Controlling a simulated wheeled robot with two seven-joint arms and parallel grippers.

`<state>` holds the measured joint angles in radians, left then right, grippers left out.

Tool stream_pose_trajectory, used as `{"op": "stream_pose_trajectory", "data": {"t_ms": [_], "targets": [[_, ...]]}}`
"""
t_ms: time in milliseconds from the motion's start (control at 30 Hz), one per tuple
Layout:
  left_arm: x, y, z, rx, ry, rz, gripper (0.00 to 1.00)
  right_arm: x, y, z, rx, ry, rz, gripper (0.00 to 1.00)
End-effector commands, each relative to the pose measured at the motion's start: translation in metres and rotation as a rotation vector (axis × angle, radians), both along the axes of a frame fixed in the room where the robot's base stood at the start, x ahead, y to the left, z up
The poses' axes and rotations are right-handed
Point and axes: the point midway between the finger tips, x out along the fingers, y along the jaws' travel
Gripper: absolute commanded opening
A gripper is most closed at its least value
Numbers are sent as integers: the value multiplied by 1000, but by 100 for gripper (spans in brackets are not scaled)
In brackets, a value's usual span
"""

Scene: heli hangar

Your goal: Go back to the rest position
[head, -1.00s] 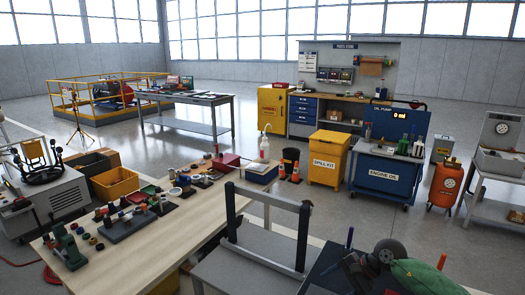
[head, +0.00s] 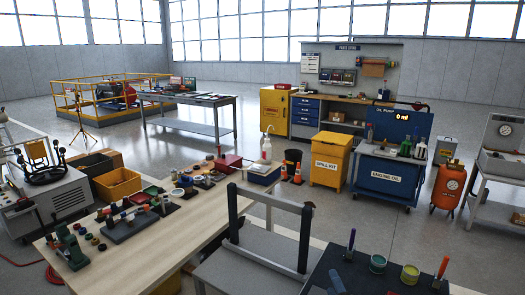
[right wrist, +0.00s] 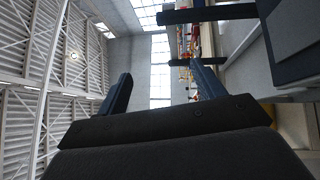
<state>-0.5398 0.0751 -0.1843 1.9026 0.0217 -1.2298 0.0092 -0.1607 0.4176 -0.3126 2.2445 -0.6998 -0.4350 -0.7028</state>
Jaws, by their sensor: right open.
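My right gripper (right wrist: 161,84) is open in the right wrist view, its two blue fingers wide apart with nothing between them. In the head view only a small dark blue part of it (head: 336,283) seems to show at the bottom edge, beside the dark mat (head: 380,288). It looks clear of the things on the mat. My left gripper is not in view.
A stand with two dark posts (head: 305,237) rises left of the mat. A blue pen-like tool (head: 350,243), a teal can (head: 377,263), a yellow can (head: 410,274) and an orange-handled tool (head: 441,268) are on the mat. The wooden workbench (head: 150,257) lies left.

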Motion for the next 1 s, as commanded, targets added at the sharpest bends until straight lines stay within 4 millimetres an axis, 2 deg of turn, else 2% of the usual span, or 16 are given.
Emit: {"op": "stream_pose_trajectory", "data": {"t_ms": [200,267,400,500,700,1000], "targets": [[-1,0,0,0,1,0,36,-56,-34,-73,484,383,-249,68],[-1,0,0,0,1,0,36,-77,-40,-95,607,488,-323,68],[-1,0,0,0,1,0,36,-133,-44,-138,861,718,-500,68],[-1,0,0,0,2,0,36,-167,-42,-158,983,840,-602,68],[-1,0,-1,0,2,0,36,-218,-36,-179,1134,1007,-751,68],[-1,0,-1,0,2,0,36,-275,-26,-193,1265,1176,-914,68]]}}
